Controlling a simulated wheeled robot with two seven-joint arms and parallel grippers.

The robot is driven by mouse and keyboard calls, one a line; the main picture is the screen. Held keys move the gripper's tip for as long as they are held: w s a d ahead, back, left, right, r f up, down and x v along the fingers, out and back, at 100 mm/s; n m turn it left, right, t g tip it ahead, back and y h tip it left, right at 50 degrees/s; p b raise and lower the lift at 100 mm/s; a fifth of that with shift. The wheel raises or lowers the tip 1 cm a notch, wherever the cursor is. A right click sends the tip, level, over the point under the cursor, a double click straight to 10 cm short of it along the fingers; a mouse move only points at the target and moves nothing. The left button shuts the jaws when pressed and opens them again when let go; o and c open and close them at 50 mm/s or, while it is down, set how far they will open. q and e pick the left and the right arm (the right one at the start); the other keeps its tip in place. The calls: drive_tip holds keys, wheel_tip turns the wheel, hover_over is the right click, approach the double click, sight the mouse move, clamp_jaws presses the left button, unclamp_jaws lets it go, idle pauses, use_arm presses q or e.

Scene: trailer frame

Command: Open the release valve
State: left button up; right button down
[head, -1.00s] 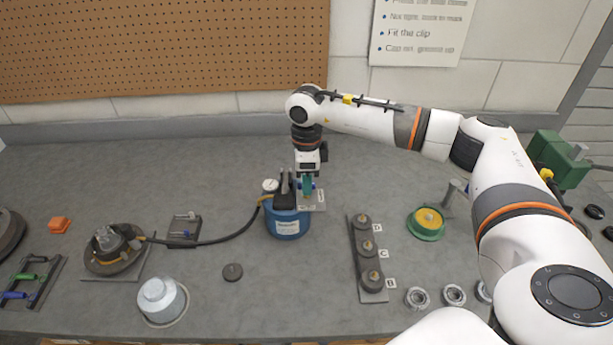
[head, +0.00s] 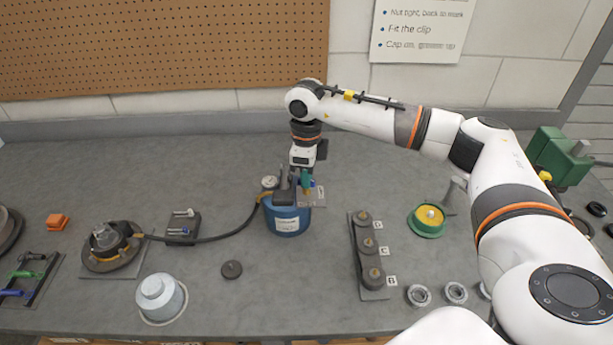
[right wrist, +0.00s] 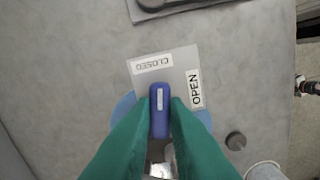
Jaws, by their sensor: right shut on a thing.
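The blue tank (head: 288,224) stands on the bench with a label plate (head: 318,197) at its top right. In the right wrist view, the blue valve handle (right wrist: 159,122) lies between my green fingertips and points toward the CLOSED label (right wrist: 152,64). The OPEN label (right wrist: 194,88) is to its right. My right gripper (head: 306,182) is above the tank, shut on the handle, and it also shows in the right wrist view (right wrist: 160,105). The fingers hide the handle's sides and most of the valve. My left gripper is not in view.
A gauge (head: 270,183) sits at the tank's left. A hose (head: 210,239) runs from the tank to a round fitting (head: 108,245) at left. Bare bench lies in front of the tank.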

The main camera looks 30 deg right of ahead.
drive_tip(key=m+b, duration=0.1)
drive_tip(key=m, duration=0.2)
drive_tip(key=shift+m, duration=0.4)
drive_tip(key=m+b, duration=0.1)
drive_tip(key=m, duration=0.2)
drive_tip(key=shift+m, duration=0.3)
drive_tip(key=m, duration=0.3)
drive_tip(key=shift+w+r+m, duration=0.1)
drive_tip(key=shift+m, duration=0.3)
drive_tip(key=shift+m+b, duration=0.35)
drive_tip(key=shift+m, duration=1.75)
drive_tip(key=c, duration=1.4)
unclamp_jaws()
drive_tip(key=shift+c, duration=0.2)
drive_tip(key=shift+r, duration=0.1)
